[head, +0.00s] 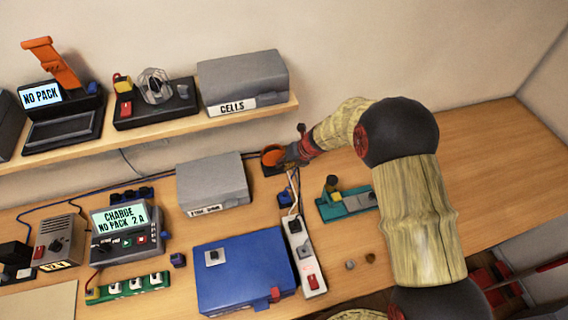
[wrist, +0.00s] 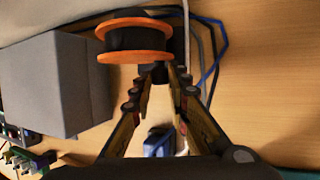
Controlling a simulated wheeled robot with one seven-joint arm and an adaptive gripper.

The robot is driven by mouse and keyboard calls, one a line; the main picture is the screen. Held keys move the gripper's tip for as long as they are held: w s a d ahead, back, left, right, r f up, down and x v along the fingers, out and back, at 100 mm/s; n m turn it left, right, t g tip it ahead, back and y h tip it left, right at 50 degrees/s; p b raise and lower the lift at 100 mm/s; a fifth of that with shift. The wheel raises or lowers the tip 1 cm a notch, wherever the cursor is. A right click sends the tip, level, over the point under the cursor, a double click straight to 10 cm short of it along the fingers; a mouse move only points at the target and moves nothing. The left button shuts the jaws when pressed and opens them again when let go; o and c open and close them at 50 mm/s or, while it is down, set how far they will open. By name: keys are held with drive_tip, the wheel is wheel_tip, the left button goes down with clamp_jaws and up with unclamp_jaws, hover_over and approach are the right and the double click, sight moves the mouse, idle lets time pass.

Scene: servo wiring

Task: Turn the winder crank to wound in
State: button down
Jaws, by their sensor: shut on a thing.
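The winder is a spool with orange flanges and a dark core (wrist: 133,40), at the top of the wrist view. In the head view its orange flange (head: 272,154) shows at the back of the bench, by the wall. My gripper (wrist: 163,72) is shut on the winder crank, at the spool's lower right. The crank is mostly hidden between the fingertips, so its angle cannot be told. In the head view my gripper (head: 290,156) sits just right of the spool, and its fingers partly cover the winder.
A grey box (head: 213,184) stands left of the winder. A power strip (head: 302,255) lies in front, beside a blue case (head: 245,270). A green fixture (head: 346,202) is to the right. A shelf with a cells box (head: 243,80) hangs above. The bench's far right is clear.

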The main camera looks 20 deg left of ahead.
drive_tip(key=shift+f+b, duration=0.2)
drive_tip(key=shift+b, duration=0.15)
drive_tip(key=y+b, duration=0.1)
drive_tip(key=f+g+y+b, duration=0.1)
drive_tip(key=b, duration=0.1)
drive_tip(key=shift+m+y, duration=0.3)
drive_tip(key=y+b, duration=0.1)
drive_tip(key=f+m+g+y+b, duration=0.1)
drive_tip(key=y+b, duration=0.1)
drive_tip(key=g+y+b, duration=0.1)
drive_tip(key=shift+s+a+f+y+b, duration=0.15)
drive_tip(key=shift+a+f+y+b, duration=0.1)
drive_tip(key=shift+y+b, duration=0.15)
drive_tip(key=y+b, duration=0.1)
drive_tip(key=m+g+y+b, duration=0.1)
drive_tip(key=b, duration=0.1)
drive_tip(key=shift+s+a+f+y, duration=0.2)
drive_tip(key=shift+a+y, duration=0.1)
drive_tip(key=shift+s+a+r+m+g+y+b, duration=0.15)
drive_tip(key=shift+m+y+b, duration=0.1)
drive_tip(key=shift+y+b, duration=0.35)
drive_tip(key=shift+a+f+m+g+y+b, duration=0.15)
drive_tip(key=shift+m+y+b, duration=0.2)
drive_tip(key=shift+b, duration=0.45)
drive_tip(key=shift+r, duration=0.15)
drive_tip(key=c, duration=1.7)
unclamp_jaws()
